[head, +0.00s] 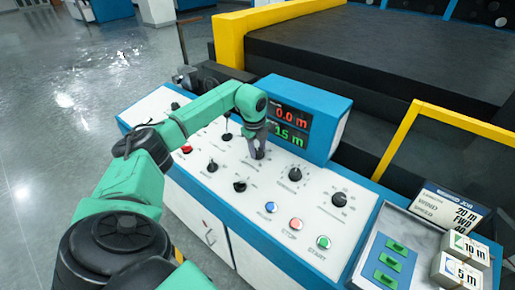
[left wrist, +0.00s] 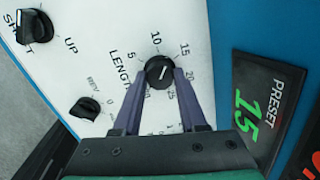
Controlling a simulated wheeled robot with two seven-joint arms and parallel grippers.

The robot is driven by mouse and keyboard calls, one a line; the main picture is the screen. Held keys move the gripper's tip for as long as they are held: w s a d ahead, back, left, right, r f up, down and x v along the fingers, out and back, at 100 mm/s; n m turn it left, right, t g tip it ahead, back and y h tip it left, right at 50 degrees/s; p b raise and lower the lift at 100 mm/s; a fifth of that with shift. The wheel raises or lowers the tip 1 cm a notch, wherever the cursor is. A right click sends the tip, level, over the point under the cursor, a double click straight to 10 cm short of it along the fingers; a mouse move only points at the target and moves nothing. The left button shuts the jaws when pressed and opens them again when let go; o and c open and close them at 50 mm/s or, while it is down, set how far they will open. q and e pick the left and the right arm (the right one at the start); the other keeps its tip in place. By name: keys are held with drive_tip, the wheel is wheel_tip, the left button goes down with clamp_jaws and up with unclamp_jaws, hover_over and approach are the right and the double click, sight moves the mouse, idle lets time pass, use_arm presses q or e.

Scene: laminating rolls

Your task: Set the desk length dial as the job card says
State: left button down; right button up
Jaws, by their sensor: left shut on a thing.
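The length dial (left wrist: 160,71) is a round black knob on the white desk panel, with a scale marked 5, 10, 15, 20, 25 and more around it. Its white pointer line leans towards the 15 side. My left gripper (head: 258,153) is shut on this dial, one finger on each side, and mostly hides it in the head view. It also shows in the left wrist view (left wrist: 162,84). The preset display (left wrist: 256,112) reads 15, and the head view shows 0.0 m above 15 m. The job card (head: 452,211) at the right shows 20 m, FWD and 40.
Other black knobs stand close by, such as one to the right (head: 295,174). Blue, red and green buttons (head: 296,224) line the front. White blocks marked 10 m (head: 468,250) and 5 m (head: 457,272) sit near the card. The blue display box (head: 318,105) rises behind the gripper.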

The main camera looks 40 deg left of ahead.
use_arm(q)
drive_tip(key=n, duration=0.5)
drive_tip(key=shift+w+r, duration=0.1)
drive_tip(key=shift+n, duration=0.3)
idle(0.4)
drive_tip(key=shift+c, duration=2.2)
unclamp_jaws()
wheel_tip(320, 180, up, 14)
drive_tip(key=s+b, duration=0.2)
drive_tip(key=shift+s+d+r+b, duration=0.2)
drive_tip(key=shift+d+b, duration=0.1)
drive_tip(key=shift+d, duration=0.1)
drive_tip(key=shift+f, duration=0.1)
